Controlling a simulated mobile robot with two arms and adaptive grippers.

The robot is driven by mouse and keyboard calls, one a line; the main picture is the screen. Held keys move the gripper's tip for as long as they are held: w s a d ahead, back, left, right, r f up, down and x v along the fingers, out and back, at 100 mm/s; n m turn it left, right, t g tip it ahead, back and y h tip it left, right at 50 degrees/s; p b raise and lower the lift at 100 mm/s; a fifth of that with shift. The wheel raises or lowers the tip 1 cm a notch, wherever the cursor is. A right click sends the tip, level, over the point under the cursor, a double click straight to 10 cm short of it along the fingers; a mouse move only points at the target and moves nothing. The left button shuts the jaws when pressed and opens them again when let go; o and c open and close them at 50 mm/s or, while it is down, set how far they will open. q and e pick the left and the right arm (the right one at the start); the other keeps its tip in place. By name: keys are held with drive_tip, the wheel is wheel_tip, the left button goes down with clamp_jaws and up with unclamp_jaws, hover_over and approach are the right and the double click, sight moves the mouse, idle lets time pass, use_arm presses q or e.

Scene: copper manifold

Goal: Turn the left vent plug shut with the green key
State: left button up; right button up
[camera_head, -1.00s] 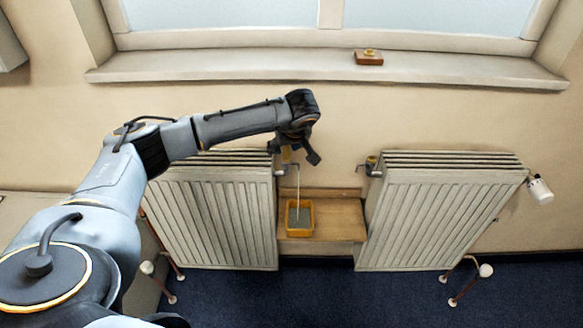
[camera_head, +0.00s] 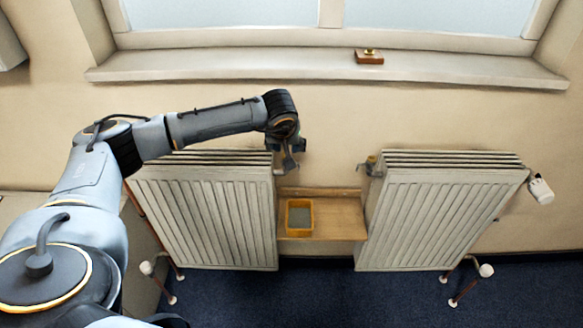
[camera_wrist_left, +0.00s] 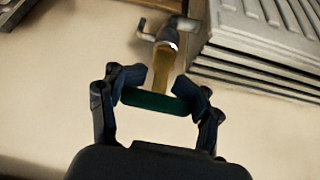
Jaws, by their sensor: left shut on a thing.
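My left gripper (camera_wrist_left: 159,98) is shut on the green bar handle of the key (camera_wrist_left: 153,101). The key's brass-coloured shaft points away to the left vent plug (camera_wrist_left: 171,44) and appears to meet it; the exact fit is hard to see. A small grey spout (camera_wrist_left: 146,32) sticks out beside the plug. In the head view the left gripper (camera_head: 290,163) is at the inner top corner of the left radiator (camera_head: 205,215), and it hides the plug and key there. No stream shows below it. My right gripper is not in view.
A yellow tray (camera_head: 299,235) with grey contents stands on a wooden shelf (camera_head: 342,218) between the radiators. The right radiator (camera_head: 440,215) has its own brass vent (camera_head: 371,163). A wooden block (camera_head: 369,60) with a brass piece sits on the windowsill (camera_head: 230,67).

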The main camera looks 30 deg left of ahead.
use_arm(q)
drive_tip(key=shift+s+f, duration=0.1)
drive_tip(key=shift+r+p, duration=0.3)
drive_tip(key=shift+p, duration=0.1)
drive_tip(key=shift+r+p, duration=0.95)
drive_tip(key=shift+r, duration=0.8)
